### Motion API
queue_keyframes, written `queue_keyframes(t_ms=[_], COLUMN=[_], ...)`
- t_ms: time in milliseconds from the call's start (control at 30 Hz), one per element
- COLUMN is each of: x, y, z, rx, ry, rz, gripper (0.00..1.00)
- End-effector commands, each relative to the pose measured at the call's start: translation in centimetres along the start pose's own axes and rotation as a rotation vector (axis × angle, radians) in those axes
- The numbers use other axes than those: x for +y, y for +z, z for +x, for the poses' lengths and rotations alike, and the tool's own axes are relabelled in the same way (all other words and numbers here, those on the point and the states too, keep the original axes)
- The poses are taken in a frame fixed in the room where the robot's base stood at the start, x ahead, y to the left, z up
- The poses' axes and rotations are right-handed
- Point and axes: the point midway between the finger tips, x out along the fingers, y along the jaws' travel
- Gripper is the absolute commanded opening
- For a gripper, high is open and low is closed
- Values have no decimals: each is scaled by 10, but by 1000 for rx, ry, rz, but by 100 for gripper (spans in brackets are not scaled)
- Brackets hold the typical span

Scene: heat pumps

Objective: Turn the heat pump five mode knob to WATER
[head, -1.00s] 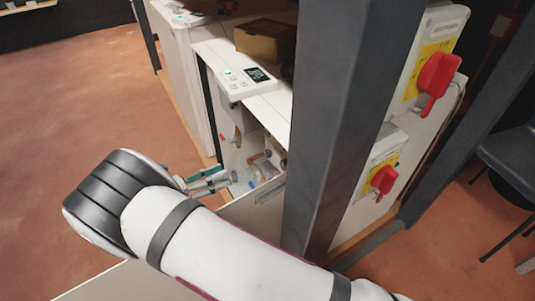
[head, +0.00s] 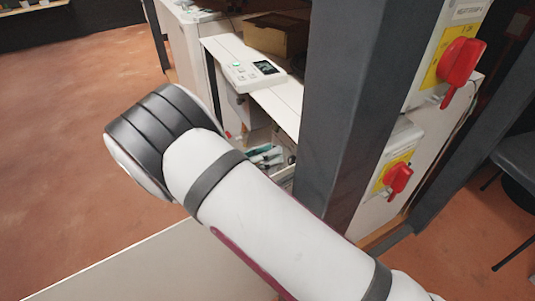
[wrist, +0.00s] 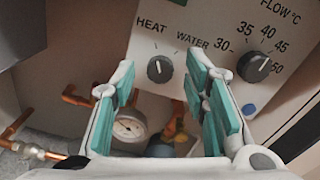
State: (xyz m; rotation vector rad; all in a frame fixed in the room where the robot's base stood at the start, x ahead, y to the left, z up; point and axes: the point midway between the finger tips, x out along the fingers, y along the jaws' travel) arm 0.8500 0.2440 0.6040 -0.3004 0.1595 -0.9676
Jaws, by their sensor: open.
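The mode knob (wrist: 160,69) is a small dark round knob on a light panel in the wrist view. HEAT is printed above it and WATER to its upper right. Its pale mark seems to point up toward HEAT; the exact angle is hard to tell. My gripper (wrist: 160,80) is open, its teal-padded fingers left and right of the knob in the picture, with nothing between them held. Contact with the knob cannot be told. In the head view my gripper (head: 266,156) shows partly inside the unit beyond my arm, and the mode knob is hidden.
A larger FLOW °C knob (wrist: 253,66) and a blue button (wrist: 249,109) are right of the fingers. A pressure gauge (wrist: 129,127) and copper pipes (wrist: 78,97) lie below. A dark post (head: 358,110) stands close beside my arm, with red switches (head: 461,65) beyond.

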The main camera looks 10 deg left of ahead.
Motion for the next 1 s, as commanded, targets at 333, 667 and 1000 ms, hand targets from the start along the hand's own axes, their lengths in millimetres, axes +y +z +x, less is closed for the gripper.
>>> queue_keyframes(t_ms=[333,667,1000], x=[0,0,0], y=[0,0,0], z=[0,0,0], rx=[0,0,-1], ry=[0,0,1], rz=[0,11,167], gripper=[9,0,0])
